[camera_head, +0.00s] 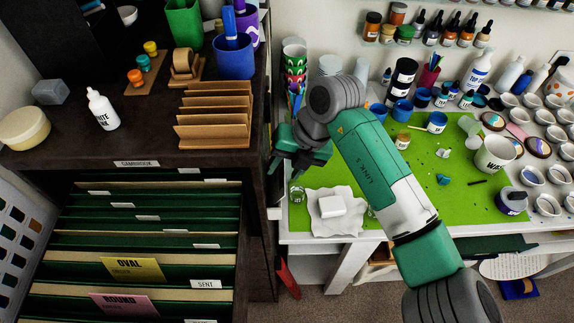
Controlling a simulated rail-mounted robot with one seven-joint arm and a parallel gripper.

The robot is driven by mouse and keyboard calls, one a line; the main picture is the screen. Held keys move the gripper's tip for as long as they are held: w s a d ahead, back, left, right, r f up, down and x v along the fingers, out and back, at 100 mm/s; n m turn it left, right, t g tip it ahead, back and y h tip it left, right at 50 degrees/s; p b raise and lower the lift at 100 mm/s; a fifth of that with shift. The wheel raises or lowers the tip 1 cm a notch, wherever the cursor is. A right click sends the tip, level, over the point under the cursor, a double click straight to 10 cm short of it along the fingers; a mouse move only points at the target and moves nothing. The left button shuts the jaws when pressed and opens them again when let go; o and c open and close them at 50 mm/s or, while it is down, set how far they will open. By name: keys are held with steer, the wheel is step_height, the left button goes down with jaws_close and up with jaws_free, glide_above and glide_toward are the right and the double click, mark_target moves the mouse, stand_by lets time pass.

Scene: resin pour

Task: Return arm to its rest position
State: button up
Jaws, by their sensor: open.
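My arm reaches from the lower right up over the green work mat (345,255) and bends down at its wrist. My gripper (284,172) is open, with nothing seen between its fingers. It hangs at the left edge of the work table, beside the dark cabinet. A white block (332,206) on a crumpled white sheet (325,225) lies on the mat, below and right of the gripper. The arm hides part of the mat and table behind it.
The dark cabinet with an open file drawer (145,230) stands close left of my gripper; a wooden rack (215,112) and blue cup (234,60) sit on top. Stacked cups (295,60) stand behind the gripper. Bottles and many small cups (535,176) crowd the table's right.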

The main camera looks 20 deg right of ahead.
step_height(320, 180, up, 8)
steer(key=p, duration=0.5)
steer(key=shift+p, duration=0.35)
steer(key=shift+a+f, duration=0.1)
